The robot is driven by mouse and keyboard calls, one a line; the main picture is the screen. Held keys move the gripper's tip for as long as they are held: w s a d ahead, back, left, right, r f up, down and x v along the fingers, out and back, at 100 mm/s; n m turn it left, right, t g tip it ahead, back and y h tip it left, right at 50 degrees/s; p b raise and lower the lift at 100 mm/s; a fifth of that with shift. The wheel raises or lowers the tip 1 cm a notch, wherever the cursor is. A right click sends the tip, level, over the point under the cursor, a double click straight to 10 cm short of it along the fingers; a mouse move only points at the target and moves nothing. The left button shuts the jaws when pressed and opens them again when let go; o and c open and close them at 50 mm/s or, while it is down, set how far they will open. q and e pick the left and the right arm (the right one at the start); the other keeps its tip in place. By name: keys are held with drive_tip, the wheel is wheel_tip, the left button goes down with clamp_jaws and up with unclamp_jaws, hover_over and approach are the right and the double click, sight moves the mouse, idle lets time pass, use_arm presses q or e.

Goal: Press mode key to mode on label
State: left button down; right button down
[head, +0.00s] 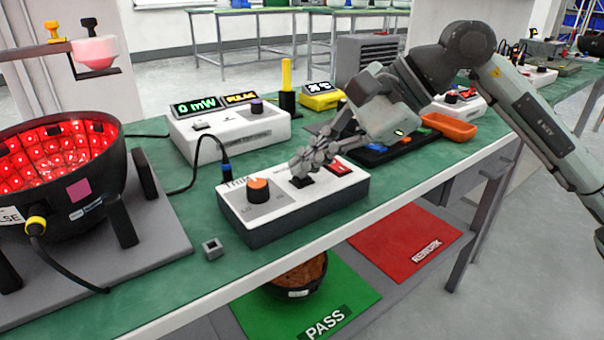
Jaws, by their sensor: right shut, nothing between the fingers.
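A white control box (235,205) with a dark front stands near the table's front edge. It carries an orange-topped knob (258,188), a black key (302,181) and a red switch (338,167). The black key looks like the mode key, but its lettering is too small to read. My right gripper (299,168) is shut and empty, its fingertips pointing down at the black key; I cannot tell whether they touch. The meter behind shows "0 mW" (195,105) in green and an orange mode word (241,97), seemingly PULSE. A label (10,215) on the black bowl ends in "LSE". My left gripper is out of view.
The black bowl (85,205) with lit red lamps fills the left. A small grey block (213,249) lies before the control box. An orange tray (449,126) stands to the right. Green PASS (345,305) and red REWORK (405,240) mats lie below.

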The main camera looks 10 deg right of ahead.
sight(308, 177)
drive_tip(key=shift+r, duration=0.15)
drive_tip(key=shift+r+p, duration=0.5)
drive_tip(key=shift+r, duration=0.25)
drive_tip(key=shift+r+p, duration=1.65)
drive_tip(key=shift+r, duration=0.85)
